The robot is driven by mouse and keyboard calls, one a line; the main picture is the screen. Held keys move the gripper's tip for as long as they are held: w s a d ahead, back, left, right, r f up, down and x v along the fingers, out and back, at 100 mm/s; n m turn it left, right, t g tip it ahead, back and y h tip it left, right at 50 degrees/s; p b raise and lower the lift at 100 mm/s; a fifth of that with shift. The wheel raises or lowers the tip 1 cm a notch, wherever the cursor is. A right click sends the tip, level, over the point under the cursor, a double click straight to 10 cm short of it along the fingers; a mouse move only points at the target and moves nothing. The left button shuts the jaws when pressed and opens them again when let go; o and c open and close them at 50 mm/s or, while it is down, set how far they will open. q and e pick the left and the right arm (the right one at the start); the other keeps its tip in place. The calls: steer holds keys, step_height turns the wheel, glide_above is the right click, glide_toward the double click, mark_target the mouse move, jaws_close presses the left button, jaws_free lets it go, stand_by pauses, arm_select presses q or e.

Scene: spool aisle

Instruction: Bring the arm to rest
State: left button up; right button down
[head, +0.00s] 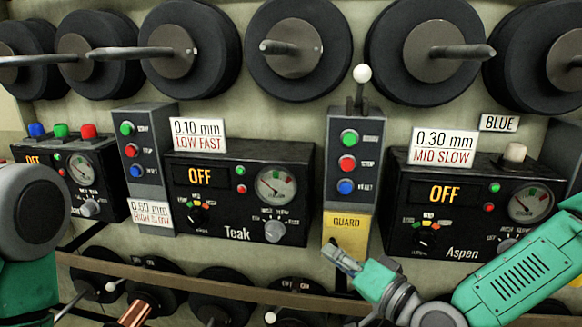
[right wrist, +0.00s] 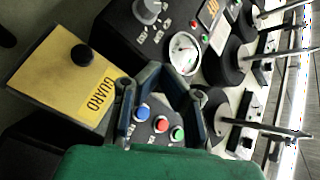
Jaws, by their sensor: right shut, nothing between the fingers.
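My right gripper (head: 343,257) is shut and empty, its tip in front of the lower part of the yellow GUARD cover (head: 347,224). I cannot tell whether it touches the cover. In the right wrist view its dark fingers (right wrist: 158,84) show beside the cover (right wrist: 50,80), which has a black knob. My right arm (head: 515,275) reaches in from the lower right. Part of my left arm (head: 30,225) shows at the left edge; its gripper is out of the picture.
A button box (head: 366,140) with a white-knobbed lever stands above the cover. The Teak panel (head: 240,185) and Aspen panel (head: 450,205) flank it, both reading OFF. Black spools (head: 300,55) on protruding rods line the top. A rail (head: 200,283) and more spools run below.

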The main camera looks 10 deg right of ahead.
steer(key=s+f+n+g+h, duration=0.2)
steer(key=s+f+g, duration=0.3)
steer(key=s+f, duration=0.45)
steer(key=s+f+n+g+h, duration=0.15)
steer(key=s+f+g, duration=0.35)
steer(key=f, duration=0.7)
steer(key=s+d+f+n+g+h, duration=0.1)
steer(key=s+d+f+g+h, duration=0.1)
steer(key=s+d, duration=0.5)
steer(key=s+d+f+n+g+h+p, duration=0.1)
steer(key=s+d+f+h, duration=0.3)
steer(key=s+d, duration=0.4)
steer(key=shift+s+f+g+h, duration=0.25)
steer(key=shift+s+g+h, duration=0.1)
steer(key=shift+s+g, duration=0.45)
steer(key=shift+w, duration=0.15)
